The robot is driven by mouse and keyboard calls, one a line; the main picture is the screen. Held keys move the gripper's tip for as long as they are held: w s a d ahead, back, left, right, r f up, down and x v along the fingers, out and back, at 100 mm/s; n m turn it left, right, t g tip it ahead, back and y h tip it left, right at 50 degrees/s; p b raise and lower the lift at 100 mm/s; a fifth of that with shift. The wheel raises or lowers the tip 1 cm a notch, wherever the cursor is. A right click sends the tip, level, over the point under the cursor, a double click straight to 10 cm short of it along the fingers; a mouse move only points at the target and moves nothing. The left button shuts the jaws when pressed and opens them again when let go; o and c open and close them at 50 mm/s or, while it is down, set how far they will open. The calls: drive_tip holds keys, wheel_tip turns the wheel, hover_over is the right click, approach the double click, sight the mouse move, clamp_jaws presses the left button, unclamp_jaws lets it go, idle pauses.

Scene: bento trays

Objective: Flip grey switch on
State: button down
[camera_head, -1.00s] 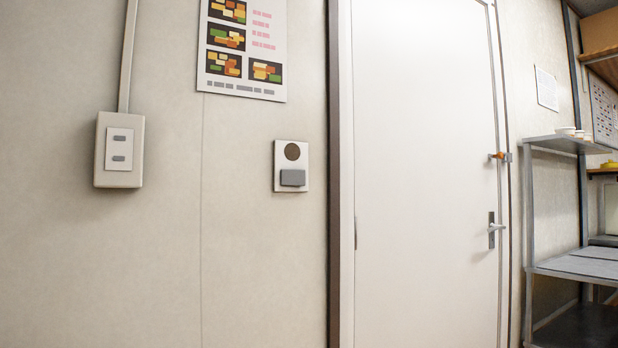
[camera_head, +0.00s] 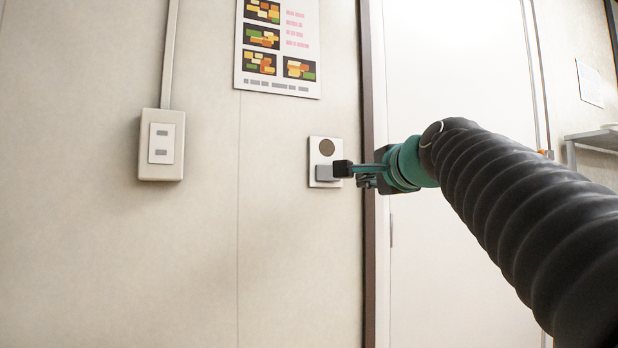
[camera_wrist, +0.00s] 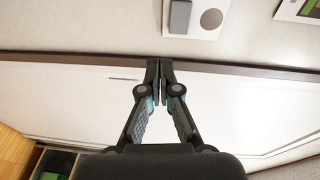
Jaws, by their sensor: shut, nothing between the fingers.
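The grey switch (camera_head: 323,173) is a rectangular block on a pale wall plate (camera_head: 315,150), below a dark round spot. My gripper (camera_head: 343,168) reaches in from the right, and its tip overlaps the right part of the switch in the head view. In the wrist view the switch (camera_wrist: 180,16) is at the top edge, beside the round spot on the plate (camera_wrist: 194,30). There my gripper (camera_wrist: 159,65) is shut and empty, its fingertips apart from the switch in the picture and over the dark door frame. I cannot tell its distance from the wall.
A poster (camera_head: 278,45) hangs above. A brown door frame (camera_head: 371,250) and white door (camera_head: 450,270) are on the right. The wall below is bare.

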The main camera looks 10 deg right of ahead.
sight(328, 173)
drive_tip(key=r, duration=0.2)
drive_tip(key=m, duration=0.1)
drive_tip(key=shift+w+d+r+t, duration=0.25)
drive_tip(key=shift+r+t, duration=0.15)
drive_tip(key=w+a+p, duration=0.2)
drive_tip(key=w, duration=1.2)
drive_tip(key=shift+p, duration=0.4)
drive_tip(key=shift+a, duration=0.15)
